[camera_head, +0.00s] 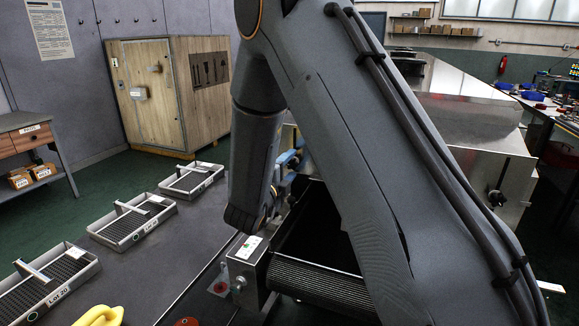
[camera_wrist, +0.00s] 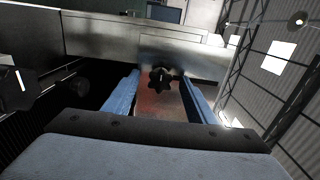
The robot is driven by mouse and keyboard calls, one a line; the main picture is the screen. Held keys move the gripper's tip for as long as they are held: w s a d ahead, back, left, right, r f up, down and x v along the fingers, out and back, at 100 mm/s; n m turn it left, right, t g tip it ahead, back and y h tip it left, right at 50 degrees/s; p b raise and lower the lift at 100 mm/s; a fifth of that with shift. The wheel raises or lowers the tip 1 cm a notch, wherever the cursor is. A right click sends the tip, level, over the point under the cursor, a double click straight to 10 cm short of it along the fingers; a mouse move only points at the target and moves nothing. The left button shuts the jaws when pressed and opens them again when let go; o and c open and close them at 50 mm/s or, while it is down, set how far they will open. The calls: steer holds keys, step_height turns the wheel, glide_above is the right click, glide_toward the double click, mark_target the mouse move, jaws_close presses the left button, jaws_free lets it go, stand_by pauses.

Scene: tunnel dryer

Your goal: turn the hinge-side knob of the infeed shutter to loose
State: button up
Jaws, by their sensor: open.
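In the wrist view a dark star-shaped knob (camera_wrist: 161,79) sits in front of a steel panel (camera_wrist: 185,58), between the two blue fingers of my gripper (camera_wrist: 160,85). The fingers are apart, one on each side of the knob; I cannot tell whether either touches it. A second dark knob (camera_wrist: 18,88) with a pale mark shows at the left edge. Which knob is hinge-side, and how far either is turned, I cannot tell. In the head view my arm hides most of the gripper and the front of the dryer; a dark knob (camera_head: 495,198) shows on its right side.
A dark conveyor belt (camera_head: 322,281) runs below my arm, beside a steel box with a white label (camera_head: 248,247). Several wire trays (camera_head: 134,222) lie on the grey table to the left. A yellow object (camera_head: 99,316) is at the front. A wooden crate (camera_head: 158,115) stands behind.

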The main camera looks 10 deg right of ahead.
steer(key=c, duration=1)
steer(key=shift+c, duration=0.2)
steer(key=shift+n, duration=0.3)
steer(key=n+p, duration=0.1)
steer(key=n, duration=0.3)
steer(key=shift+n, duration=0.3)
steer(key=n+p, duration=0.1)
steer(key=n, duration=0.3)
steer(key=shift+n, duration=0.3)
steer(key=n+p, duration=0.2)
steer(key=n, duration=0.5)
steer(key=shift+p, duration=0.4)
steer(key=n+p, duration=0.2)
steer(key=n, duration=0.4)
steer(key=shift+n, duration=0.3)
steer(key=shift+f, duration=0.1)
